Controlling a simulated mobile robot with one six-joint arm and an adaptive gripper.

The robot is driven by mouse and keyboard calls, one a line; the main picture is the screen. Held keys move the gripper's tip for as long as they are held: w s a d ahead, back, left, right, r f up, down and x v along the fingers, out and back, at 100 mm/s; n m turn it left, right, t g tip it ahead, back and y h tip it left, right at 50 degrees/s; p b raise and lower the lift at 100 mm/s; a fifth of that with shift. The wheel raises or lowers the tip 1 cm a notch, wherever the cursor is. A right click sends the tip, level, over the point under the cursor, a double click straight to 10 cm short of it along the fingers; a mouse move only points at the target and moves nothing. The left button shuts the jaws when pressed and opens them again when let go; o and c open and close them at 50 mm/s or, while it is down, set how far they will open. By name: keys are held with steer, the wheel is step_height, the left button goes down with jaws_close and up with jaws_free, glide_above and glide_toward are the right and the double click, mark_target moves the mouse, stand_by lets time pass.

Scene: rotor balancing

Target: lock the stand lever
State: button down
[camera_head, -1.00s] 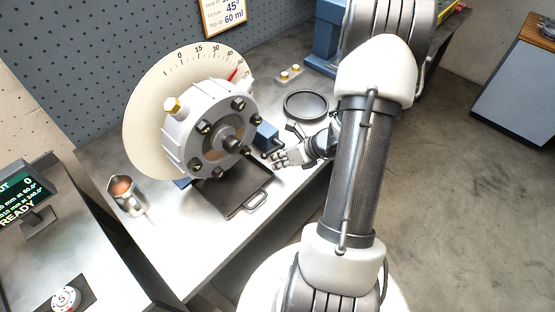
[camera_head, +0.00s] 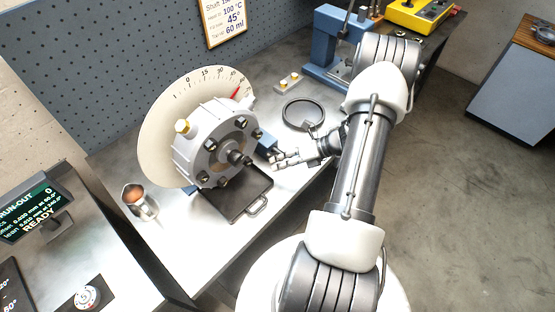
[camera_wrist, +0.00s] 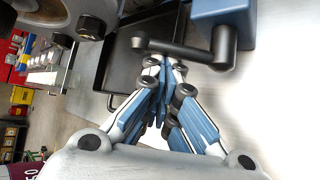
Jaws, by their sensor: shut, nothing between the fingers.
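The stand lever (camera_wrist: 180,50) is a dark bar with a rounded knob at its left end and a pivot on the blue stand block (camera_wrist: 224,10) at its right in the wrist view. In the head view the blue stand block (camera_head: 267,145) shows beside the grey rotor housing (camera_head: 212,150), and the lever is too small to make out well. My gripper (camera_wrist: 165,65) is shut and empty, its fingertips close to the lever's bar. I cannot tell whether they touch it. In the head view my gripper (camera_head: 276,160) is right of the housing, near the blue block.
A black tray (camera_head: 240,205) lies under the rotor. A metal cup (camera_head: 140,203) stands to its left. A dark ring (camera_head: 303,112) lies behind my gripper, and a blue press (camera_head: 325,60) stands at the back. Bare bench lies between tray and front edge.

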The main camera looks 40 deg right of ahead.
mark_target(273, 154)
steer(key=d+m+y, duration=0.1)
steer(key=r+m+y+b, duration=0.1)
steer(key=y, duration=0.1)
steer(key=shift+d+t+y, duration=0.3)
steer(key=shift+d+t, duration=0.05)
steer(key=shift+t, duration=0.05)
steer(key=shift+w+d+r, duration=0.1)
steer(key=shift+d+r, duration=0.1)
steer(key=shift+r, duration=0.1)
steer(key=shift+d+r, duration=0.35)
steer(key=shift+d, duration=0.45)
steer(key=shift+w+d+r, duration=0.1)
steer(key=shift+d, duration=0.05)
